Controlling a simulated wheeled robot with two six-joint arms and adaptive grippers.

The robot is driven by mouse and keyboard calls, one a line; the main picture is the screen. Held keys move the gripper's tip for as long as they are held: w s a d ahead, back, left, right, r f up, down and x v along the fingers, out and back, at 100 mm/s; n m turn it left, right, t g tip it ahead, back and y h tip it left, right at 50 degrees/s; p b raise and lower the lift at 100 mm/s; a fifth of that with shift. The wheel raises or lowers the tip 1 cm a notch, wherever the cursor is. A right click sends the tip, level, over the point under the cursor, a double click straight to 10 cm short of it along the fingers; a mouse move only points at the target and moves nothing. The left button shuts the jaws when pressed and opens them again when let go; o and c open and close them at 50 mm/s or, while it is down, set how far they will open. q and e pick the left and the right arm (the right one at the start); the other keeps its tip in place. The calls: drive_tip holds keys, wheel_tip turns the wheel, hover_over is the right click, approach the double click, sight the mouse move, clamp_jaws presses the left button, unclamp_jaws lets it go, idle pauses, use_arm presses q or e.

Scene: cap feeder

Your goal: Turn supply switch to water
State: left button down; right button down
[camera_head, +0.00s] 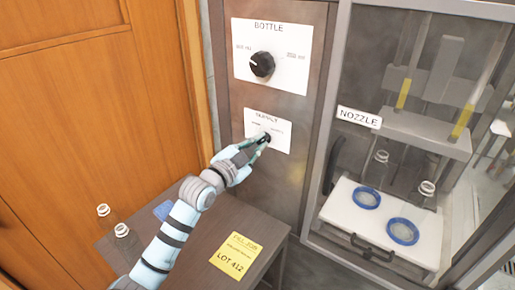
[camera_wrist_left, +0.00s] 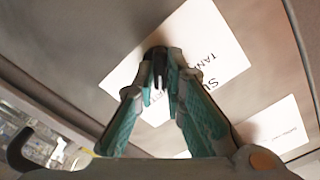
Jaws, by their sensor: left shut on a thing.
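The supply switch is a small black knob (camera_head: 266,137) on a white plate (camera_head: 282,148) labelled SUPPLY, low on the grey metal panel. My left gripper (camera_head: 258,144) reaches it from the lower left and is shut on the knob. In the left wrist view the teal fingers (camera_wrist_left: 159,80) meet around the dark knob (camera_wrist_left: 153,54), in front of the white label (camera_wrist_left: 205,50). The fingers hide most of the knob, so I cannot tell which way it points. The lettering beside it is too small to read for sure. My right gripper is not in view.
A BOTTLE dial (camera_head: 262,64) sits above on the same panel. To the right is a glazed NOZZLE cabinet with a white tray (camera_head: 345,205) holding blue rings and bottles. A small grey table (camera_head: 190,262) below my arm carries clear bottles (camera_head: 125,237) and a yellow LOT 412 note (camera_head: 234,254).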

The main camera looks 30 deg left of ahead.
use_arm(q)
drive_tip(key=shift+m, duration=0.4)
drive_tip(key=c, duration=1.7)
unclamp_jaws()
drive_tip(key=shift+o, duration=0.2)
drive_tip(key=s+a, duration=0.1)
drive_tip(key=s, duration=1.1)
drive_tip(key=shift+a, duration=0.3)
